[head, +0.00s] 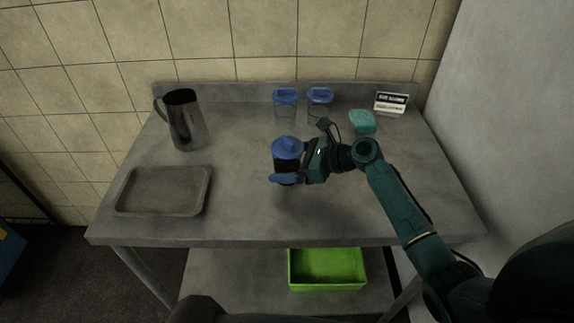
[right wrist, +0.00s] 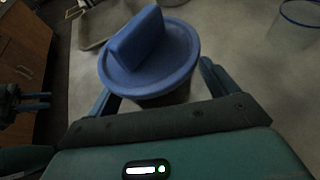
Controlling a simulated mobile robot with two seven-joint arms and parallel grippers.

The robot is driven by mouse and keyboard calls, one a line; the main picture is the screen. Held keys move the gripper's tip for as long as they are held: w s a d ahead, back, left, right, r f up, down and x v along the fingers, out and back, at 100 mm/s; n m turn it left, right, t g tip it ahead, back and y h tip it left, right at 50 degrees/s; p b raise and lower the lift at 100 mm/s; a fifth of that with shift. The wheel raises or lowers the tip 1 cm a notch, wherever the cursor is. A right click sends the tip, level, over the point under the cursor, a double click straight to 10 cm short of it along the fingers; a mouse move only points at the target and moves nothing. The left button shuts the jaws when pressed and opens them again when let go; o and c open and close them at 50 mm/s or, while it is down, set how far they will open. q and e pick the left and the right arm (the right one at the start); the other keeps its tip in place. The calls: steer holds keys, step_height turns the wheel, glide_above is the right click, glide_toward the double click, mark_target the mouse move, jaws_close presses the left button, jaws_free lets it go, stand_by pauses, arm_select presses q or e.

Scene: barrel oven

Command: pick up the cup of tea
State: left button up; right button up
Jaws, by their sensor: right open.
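The cup of tea, a dark cup (head: 286,166) with a blue lid (head: 287,147), stands upright on the grey metal table (head: 235,215). In the right wrist view its round blue lid (right wrist: 150,55) with a raised ridge fills the middle. My right gripper (head: 286,172) comes in from the right at the cup. Its blue fingers are open, one on each side of the cup. Whether they touch it is hidden by the lid. My left gripper (right wrist: 35,101) appears small at the left edge of the right wrist view, too small to judge its opening.
Two clear jars with blue lids (head: 285,103) (head: 320,103) stand behind the cup. A teal sponge (head: 362,121) and a small sign (head: 391,103) are at the back right. A metal pitcher (head: 184,120) and tray (head: 163,190) are on the left. A green bin (head: 327,269) sits below.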

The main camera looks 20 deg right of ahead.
steer(key=shift+c, duration=0.3)
steer(key=c, duration=1.1)
